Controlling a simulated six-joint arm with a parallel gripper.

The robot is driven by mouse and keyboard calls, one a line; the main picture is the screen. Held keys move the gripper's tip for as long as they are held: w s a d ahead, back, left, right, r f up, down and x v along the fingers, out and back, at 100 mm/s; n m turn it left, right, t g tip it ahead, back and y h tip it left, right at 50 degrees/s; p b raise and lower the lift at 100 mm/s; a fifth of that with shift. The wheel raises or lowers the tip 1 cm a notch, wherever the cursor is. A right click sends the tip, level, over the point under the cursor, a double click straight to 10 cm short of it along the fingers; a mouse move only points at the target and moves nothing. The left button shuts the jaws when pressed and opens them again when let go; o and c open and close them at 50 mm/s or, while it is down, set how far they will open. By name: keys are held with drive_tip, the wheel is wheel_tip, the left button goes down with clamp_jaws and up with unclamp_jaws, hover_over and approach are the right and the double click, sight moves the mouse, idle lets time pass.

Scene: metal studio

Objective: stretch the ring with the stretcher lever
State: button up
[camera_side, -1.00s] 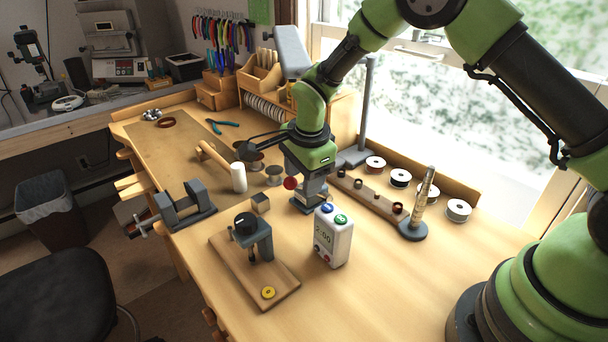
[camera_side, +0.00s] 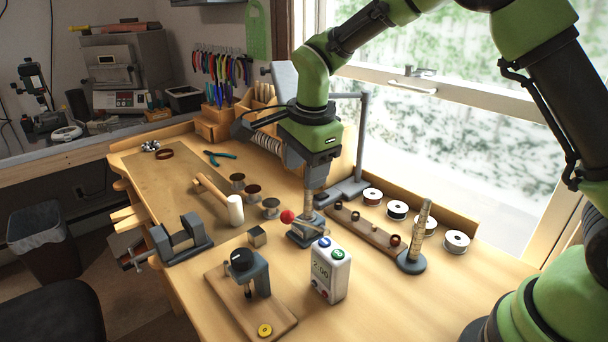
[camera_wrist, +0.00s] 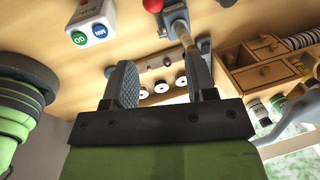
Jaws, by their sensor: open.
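The ring stretcher (camera_side: 306,233) stands on the bench, with a grey base and an upright ribbed post. Its lever ends in a red ball (camera_side: 287,216) at the left, also at the top edge of the wrist view (camera_wrist: 235,3). My gripper (camera_side: 317,182) is over the top of the post, pointing down. In the wrist view my gripper (camera_wrist: 162,60) is open, and the post (camera_wrist: 184,38) shows between the fingers, nearer the right one. The red ball lies outside the jaws. I cannot make out a ring on the post.
A white timer (camera_side: 330,271) stands close in front of the stretcher. A wooden block with several rings (camera_side: 362,226) and a tapered mandrel (camera_side: 417,235) are to the right. A small press (camera_side: 250,273) and a hammer (camera_side: 233,209) are to the left. The bench's front right is clear.

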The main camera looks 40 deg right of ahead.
drive_tip(key=shift+c, duration=0.5)
drive_tip(key=g+h, duration=0.1)
drive_tip(key=h, duration=0.3)
hover_over(289, 212)
drive_tip(key=a, duration=0.3)
wheel_tip(289, 212, down, 3)
drive_tip(key=shift+m, duration=0.3)
drive_tip(key=x, duration=0.9)
drive_tip(key=shift+s+d, duration=0.25)
drive_tip(key=shift+d, duration=0.1)
